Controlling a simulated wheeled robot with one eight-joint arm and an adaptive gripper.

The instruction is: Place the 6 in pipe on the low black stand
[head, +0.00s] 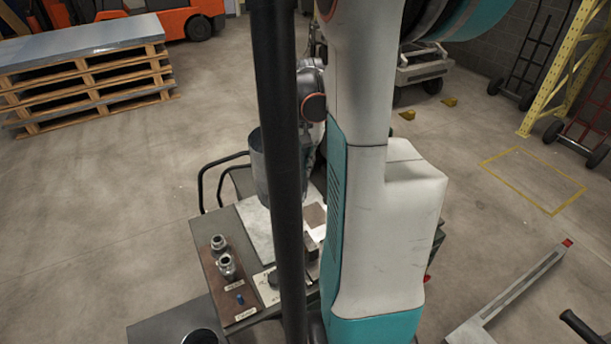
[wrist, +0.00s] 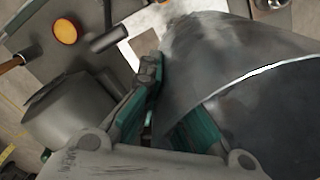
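A grey metal pipe, the 6 in pipe (head: 262,168), hangs above the bench in the head view, partly hidden by a black upright. In the wrist view the pipe (wrist: 205,65) fills the right side, its rim towards the camera. My gripper (wrist: 158,105) has its teal-padded fingers on either side of the pipe's wall near that rim, and appears shut on it. The gripper is mostly hidden in the head view. A low dark flat surface (head: 160,326) shows at the bottom left; I cannot tell whether it is the low black stand.
The bench (head: 205,262) bears metal fittings (head: 226,264) on a brown board and a pale sheet (head: 258,222). A dark round opening (head: 203,338) is cut off at the bottom edge. Pallets (head: 90,80) stand back left.

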